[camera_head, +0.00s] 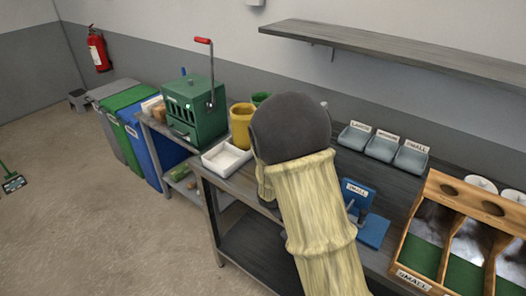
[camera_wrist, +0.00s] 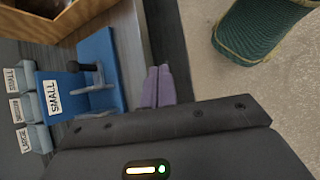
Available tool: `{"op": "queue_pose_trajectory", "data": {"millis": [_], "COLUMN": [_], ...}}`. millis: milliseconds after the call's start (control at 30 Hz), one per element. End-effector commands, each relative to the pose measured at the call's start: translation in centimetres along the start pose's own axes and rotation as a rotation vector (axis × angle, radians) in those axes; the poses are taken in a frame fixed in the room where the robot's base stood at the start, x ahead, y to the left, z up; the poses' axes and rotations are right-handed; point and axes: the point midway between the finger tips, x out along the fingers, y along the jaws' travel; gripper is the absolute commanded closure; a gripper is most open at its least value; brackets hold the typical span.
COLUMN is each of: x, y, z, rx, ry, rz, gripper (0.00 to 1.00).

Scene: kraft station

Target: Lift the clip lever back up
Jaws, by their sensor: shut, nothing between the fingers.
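The blue clip stand (camera_head: 373,232) with a "SMALL" label stands on the grey workbench, just right of my arm in the head view. In the wrist view the stand (camera_wrist: 100,45) shows a flat blue base, a labelled upright panel, a dark knob (camera_wrist: 73,66) and a blue-grey lever-like part (camera_wrist: 97,88). I cannot tell the lever's exact angle. My gripper (camera_wrist: 157,72) is shut and empty, with purple-grey fingers together. It appears beside the base, near the bench edge, apart from the lever. In the head view my arm hides the gripper.
A wooden divided tray (camera_head: 440,186) with green linings stands at the right. Several labelled grey bins (camera_head: 383,147) line the back. A white tray (camera_head: 226,160), yellow cup (camera_head: 241,125) and green cranked machine (camera_head: 190,108) are at the left. A shelf (camera_head: 400,50) hangs above.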

Motion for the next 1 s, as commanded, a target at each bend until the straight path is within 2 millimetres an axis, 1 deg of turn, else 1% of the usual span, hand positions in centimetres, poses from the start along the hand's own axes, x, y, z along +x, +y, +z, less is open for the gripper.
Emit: {"op": "queue_pose_trajectory", "data": {"millis": [100,233,367,467,600,733,867,1000], "x": [0.2,-0.1,-1.0,-2.1,-4.0,-6.5,-9.3,-12.6], "y": [1.3,2.9,4.5,5.5,6.7,7.0,6.6,5.0], "z": [-1.1,-2.3,-3.8,-5.2,-7.5,-10.0,-12.9,-16.2], "rx": [-0.1,-0.196,-0.283,-0.342,-0.413,-0.466,-0.505,-0.529], "ry": [-0.112,-0.231,-0.351,-0.441,-0.563,-0.673,-0.777,-0.876], "rz": [0.111,0.243,0.388,0.508,0.688,0.87,1.066,1.288], "gripper": [1.0,1.0,1.0,1.0,1.0,1.0,1.0,1.0]}}
